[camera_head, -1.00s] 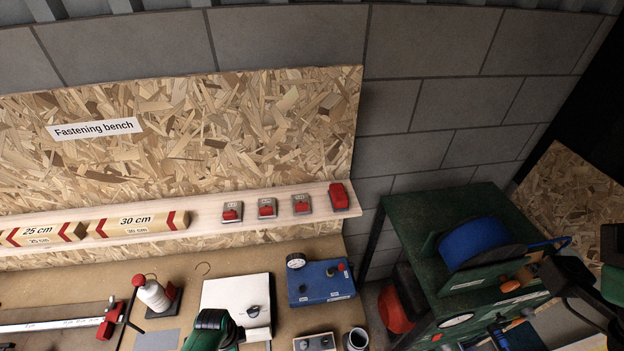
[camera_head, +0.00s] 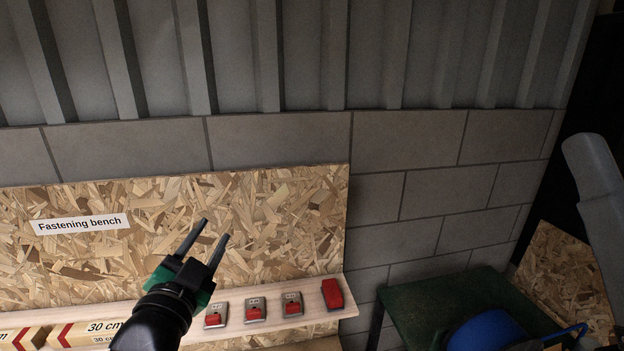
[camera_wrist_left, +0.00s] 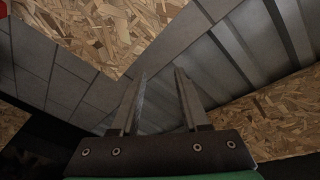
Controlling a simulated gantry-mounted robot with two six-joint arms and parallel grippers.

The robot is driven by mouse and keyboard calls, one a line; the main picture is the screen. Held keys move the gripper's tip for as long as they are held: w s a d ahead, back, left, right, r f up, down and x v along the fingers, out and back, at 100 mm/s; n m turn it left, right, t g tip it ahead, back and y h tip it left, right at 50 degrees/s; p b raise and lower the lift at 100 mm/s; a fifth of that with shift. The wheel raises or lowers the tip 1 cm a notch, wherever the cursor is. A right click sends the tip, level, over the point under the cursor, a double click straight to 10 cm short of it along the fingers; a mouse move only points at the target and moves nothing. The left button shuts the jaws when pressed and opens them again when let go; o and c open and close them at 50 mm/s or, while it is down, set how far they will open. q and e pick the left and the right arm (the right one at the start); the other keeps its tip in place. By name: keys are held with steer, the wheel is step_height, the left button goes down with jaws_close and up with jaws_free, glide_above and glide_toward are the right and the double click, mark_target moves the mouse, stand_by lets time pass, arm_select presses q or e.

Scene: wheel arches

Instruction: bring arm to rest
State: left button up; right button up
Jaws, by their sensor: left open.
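My left gripper (camera_head: 213,236) is raised in front of the chipboard panel (camera_head: 255,190) in the head view. Its two dark fingers point up and to the right, apart, with nothing between them. In the left wrist view the same gripper (camera_wrist_left: 160,75) shows both fingers parted and empty, with block wall and corrugated cladding beyond. A pale grey arm link of mine shows at the right edge of the head view. My right gripper is not in view.
A green table (camera_head: 425,305) with a blue drum (camera_head: 490,330) stands at lower right. The space before the block wall (camera_head: 410,220) is clear.

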arm_select(q)
steer(key=s+r+n+t+h, duration=0.1)
steer(key=s+r+n+t, duration=0.7)
steer(key=s+r, duration=1.3)
steer(key=shift+s+a+t, duration=0.15)
steer(key=shift+s+t, duration=0.25)
steer(key=shift+s, duration=0.75)
